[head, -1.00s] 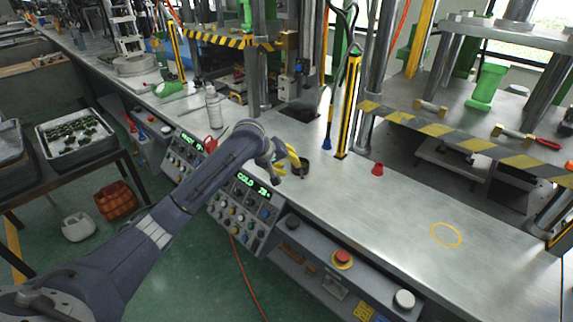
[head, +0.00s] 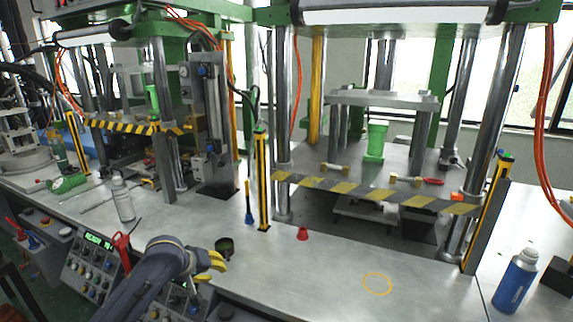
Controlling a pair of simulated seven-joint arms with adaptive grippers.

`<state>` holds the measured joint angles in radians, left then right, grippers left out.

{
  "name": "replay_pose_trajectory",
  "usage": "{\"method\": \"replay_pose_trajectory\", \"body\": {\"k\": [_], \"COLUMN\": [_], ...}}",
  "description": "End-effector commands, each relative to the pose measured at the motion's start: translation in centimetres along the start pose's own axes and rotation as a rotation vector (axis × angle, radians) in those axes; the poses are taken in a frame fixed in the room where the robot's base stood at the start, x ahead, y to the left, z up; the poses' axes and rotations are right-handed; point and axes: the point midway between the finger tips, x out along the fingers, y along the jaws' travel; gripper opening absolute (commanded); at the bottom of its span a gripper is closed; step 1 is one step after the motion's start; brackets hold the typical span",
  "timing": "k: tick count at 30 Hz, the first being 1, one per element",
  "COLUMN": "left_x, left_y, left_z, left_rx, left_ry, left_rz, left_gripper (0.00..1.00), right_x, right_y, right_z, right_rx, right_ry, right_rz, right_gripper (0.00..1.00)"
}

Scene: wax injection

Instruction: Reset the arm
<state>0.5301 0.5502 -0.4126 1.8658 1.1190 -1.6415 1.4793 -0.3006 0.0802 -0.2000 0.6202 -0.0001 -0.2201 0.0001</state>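My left arm comes in from the lower left of the head view. Its gripper (head: 214,262), with yellow fingers, is above the front part of the metal workbench (head: 330,270). My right arm and gripper are not in view.
A red cup (head: 303,234) and a yellow ring mark (head: 377,284) are on the bench. A clear bottle (head: 122,200) stands at left, a blue bottle (head: 514,282) at right. Striped press barriers (head: 375,192) stand behind.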

Motion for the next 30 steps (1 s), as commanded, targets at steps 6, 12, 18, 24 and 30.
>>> {"method": "replay_pose_trajectory", "body": {"k": [6,12,18,24,30], "left_x": [1.6,1.0,-1.3,-5.2,-8.8], "left_y": [-2.9,-5.9,-9.5,-13.6,-16.7], "left_z": [8.6,15.0,20.8,25.8,28.7], "left_rx": [0.266,0.486,0.696,0.896,1.038], "left_ry": [0.030,0.061,0.074,0.052,0.008], "left_rz": [-0.042,-0.108,-0.210,-0.347,-0.464], "left_gripper": [0.27,0.27,0.27,0.27,0.27], "right_x": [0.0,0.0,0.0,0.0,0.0], "right_y": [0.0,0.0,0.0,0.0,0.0], "right_z": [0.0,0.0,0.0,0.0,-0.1], "right_rx": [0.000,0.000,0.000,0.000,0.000], "right_ry": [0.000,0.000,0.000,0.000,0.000], "right_rz": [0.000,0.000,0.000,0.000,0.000], "right_gripper": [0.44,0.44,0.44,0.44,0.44]}}
